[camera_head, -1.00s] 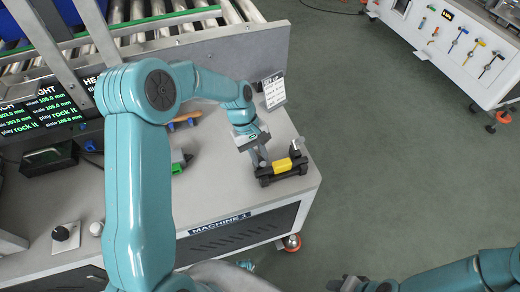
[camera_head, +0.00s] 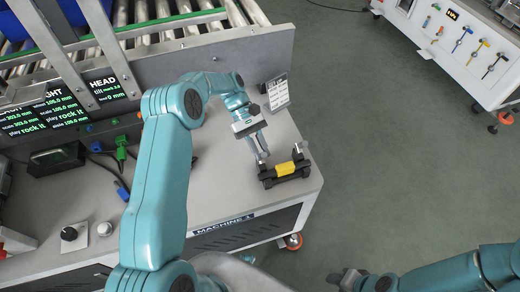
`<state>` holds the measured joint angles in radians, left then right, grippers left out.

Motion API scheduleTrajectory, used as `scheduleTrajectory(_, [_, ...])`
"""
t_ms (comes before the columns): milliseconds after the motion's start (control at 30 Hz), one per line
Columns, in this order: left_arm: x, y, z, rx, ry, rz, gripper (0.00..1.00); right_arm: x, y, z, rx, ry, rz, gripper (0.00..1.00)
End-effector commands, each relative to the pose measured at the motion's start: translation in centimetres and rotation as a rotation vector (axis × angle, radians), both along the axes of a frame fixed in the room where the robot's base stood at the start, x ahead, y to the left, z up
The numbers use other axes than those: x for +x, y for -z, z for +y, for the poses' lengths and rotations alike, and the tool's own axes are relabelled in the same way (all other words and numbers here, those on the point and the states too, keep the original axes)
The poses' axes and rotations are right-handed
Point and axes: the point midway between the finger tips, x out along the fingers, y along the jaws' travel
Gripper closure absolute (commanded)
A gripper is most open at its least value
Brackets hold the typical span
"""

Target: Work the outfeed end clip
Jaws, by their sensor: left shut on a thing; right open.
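The outfeed end clip (camera_head: 285,170) is a black bar with a yellow middle and a small upright part at each end. It sits at the right front corner of the grey machine top. My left gripper (camera_head: 262,154) comes down from above and is shut on the clip's left end; the fingers hide much of that part. My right gripper (camera_head: 345,279) is open near the bottom edge, over the floor and away from the clip.
A small printed card (camera_head: 277,93) stands behind the clip. Rollers (camera_head: 200,30) and a metal rail lie at the back. Knobs (camera_head: 69,234), a black box (camera_head: 55,159) and cables are at left. Another machine (camera_head: 450,45) stands far right across open green floor.

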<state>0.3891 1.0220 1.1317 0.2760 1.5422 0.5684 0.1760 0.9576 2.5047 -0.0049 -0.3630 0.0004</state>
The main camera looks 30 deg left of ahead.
Motion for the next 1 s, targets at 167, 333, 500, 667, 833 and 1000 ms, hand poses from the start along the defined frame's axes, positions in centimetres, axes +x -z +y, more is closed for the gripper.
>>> scheduleTrajectory(167, [0.1,0.0,0.1,0.000,-0.002,-0.001,1.00,0.0,0.0,0.0,0.000,0.000,0.000,0.57])
scheduleTrajectory(333, [0.1,0.0,0.2,0.000,-0.002,0.000,1.00,0.0,0.0,0.0,0.000,0.000,0.000,0.57])
scheduleTrajectory(500, [0.1,0.0,0.2,-0.001,-0.001,0.001,0.55,0.0,0.0,0.0,0.000,0.000,0.000,0.57])
scheduleTrajectory(667, [0.1,0.0,0.2,-0.002,-0.001,0.001,0.55,0.0,0.0,0.0,0.000,0.000,0.000,0.57])
scheduleTrajectory(833, [0.4,-0.2,0.5,0.000,-0.002,0.000,0.55,0.0,0.1,0.0,0.000,0.000,0.000,0.57])
scheduleTrajectory(1000, [1.4,-1.8,2.4,0.001,-0.003,-0.003,0.55,0.0,0.3,0.0,0.000,0.000,0.000,0.57])
